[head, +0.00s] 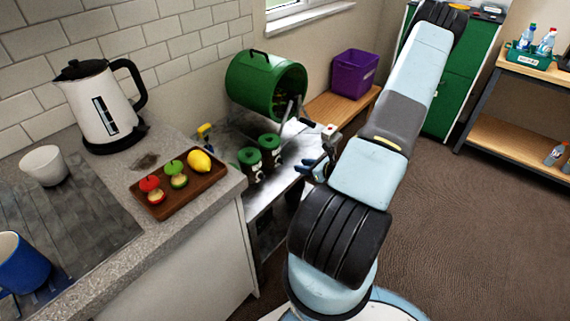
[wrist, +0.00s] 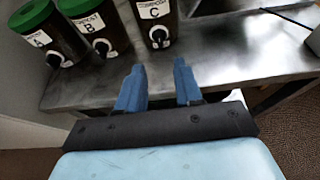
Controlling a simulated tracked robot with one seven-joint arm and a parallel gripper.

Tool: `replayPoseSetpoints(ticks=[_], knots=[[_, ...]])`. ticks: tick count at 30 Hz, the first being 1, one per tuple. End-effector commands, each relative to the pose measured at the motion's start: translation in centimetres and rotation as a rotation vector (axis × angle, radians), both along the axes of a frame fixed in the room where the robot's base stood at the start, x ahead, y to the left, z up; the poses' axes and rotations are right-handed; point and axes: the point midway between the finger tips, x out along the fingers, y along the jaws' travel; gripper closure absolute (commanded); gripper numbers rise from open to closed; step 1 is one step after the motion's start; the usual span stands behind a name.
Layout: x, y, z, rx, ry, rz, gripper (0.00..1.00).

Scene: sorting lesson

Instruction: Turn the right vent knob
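Three dark canisters stand in a row on the steel bench (wrist: 235,65) in the wrist view: A (wrist: 42,40), B (wrist: 98,25) and C (wrist: 153,12). A and B show green lids; C's top is cut off. Each has a small dark round knob low on its front: A's knob (wrist: 54,60), B's knob (wrist: 102,48) and the rightmost, C's knob (wrist: 159,37). My gripper (wrist: 159,78) is open and empty, its blue fingers apart, in front of C and short of its knob. In the head view my gripper (head: 316,168) is right of the green-lidded canisters (head: 269,149).
A green drum (head: 262,84) stands behind the canisters. A counter on the left holds a kettle (head: 101,103), a white cup (head: 44,165) and a wooden tray (head: 211,181) with fruit. A purple bin (head: 354,73) sits on a wooden bench.

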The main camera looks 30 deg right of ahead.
Motion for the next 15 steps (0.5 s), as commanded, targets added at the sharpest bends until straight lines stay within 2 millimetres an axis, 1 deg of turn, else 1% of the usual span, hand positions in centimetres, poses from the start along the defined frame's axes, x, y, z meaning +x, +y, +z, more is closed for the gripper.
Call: replayPoseSetpoints(ticks=[1, 9, 15], knots=[[0.8, 0.4, -0.4, 0.001, -0.001, 0.003, 0.65], [4.9, 1.9, -2.2, 0.001, -0.001, 0.003, 0.65], [7.1, 2.6, -3.1, 0.000, -0.001, 0.001, 0.65]])
